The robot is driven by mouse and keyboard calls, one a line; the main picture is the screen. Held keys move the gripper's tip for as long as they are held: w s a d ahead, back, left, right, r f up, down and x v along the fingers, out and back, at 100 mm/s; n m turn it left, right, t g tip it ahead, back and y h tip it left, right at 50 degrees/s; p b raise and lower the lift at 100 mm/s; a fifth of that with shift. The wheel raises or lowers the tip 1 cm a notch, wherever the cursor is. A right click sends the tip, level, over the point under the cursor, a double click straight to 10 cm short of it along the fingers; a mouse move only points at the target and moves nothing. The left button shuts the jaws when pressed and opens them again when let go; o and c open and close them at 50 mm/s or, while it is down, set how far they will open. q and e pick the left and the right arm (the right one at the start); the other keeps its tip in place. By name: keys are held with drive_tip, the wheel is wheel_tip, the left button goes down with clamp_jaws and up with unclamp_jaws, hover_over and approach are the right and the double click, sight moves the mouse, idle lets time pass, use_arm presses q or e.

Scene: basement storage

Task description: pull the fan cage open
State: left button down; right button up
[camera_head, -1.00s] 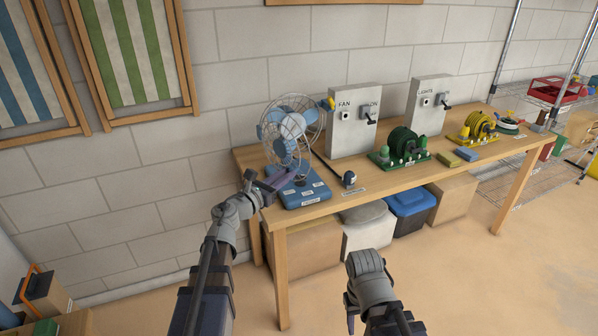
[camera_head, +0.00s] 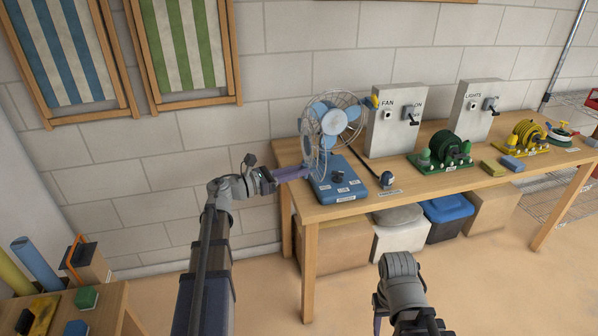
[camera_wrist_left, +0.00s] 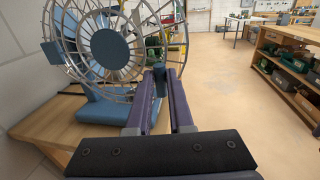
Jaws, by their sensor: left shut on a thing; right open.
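The blue desk fan (camera_head: 338,122) stands on its blue base (camera_head: 343,183) at the left end of the wooden table. Its wire front cage (camera_head: 312,146) is swung out to the left, seen nearly edge-on, apart from the rear cage (camera_head: 361,99). My left gripper (camera_head: 305,172) is at the cage's outer edge, above the table's left end. In the left wrist view its purple fingers (camera_wrist_left: 159,78) are shut at the rim of the front cage (camera_wrist_left: 110,45); the exact gripped spot is partly hidden. My right gripper (camera_head: 378,314) is low in front of the table, its fingers barely visible.
On the table (camera_head: 309,215) stand the FAN switch box (camera_head: 393,130), the LIGHTS switch box (camera_head: 472,105), a green cable reel (camera_head: 449,148) and a yellow reel (camera_head: 528,134). Boxes sit beneath. A low bench (camera_head: 100,315) is at lower left. The floor between is clear.

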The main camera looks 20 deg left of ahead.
use_arm(q)
drive_tip(key=shift+w+a+r+y, duration=0.1)
drive_tip(key=shift+w+a+y, duration=0.2)
drive_tip(key=shift+w+a, duration=0.25)
drive_tip(key=c, duration=1)
unclamp_jaws()
drive_tip(key=shift+w, duration=0.1)
drive_tip(key=shift+o, duration=0.8)
drive_tip(key=shift+d, duration=0.1)
drive_tip(key=shift+o, duration=0.2)
drive_tip(key=shift+d+f, duration=0.1)
drive_tip(key=shift+f, duration=0.1)
drive_tip(key=shift+f, duration=0.1)
drive_tip(key=shift+s, duration=0.25)
drive_tip(key=v, duration=0.7)
drive_tip(key=shift+s+a, duration=0.2)
drive_tip(key=shift+a, duration=0.05)
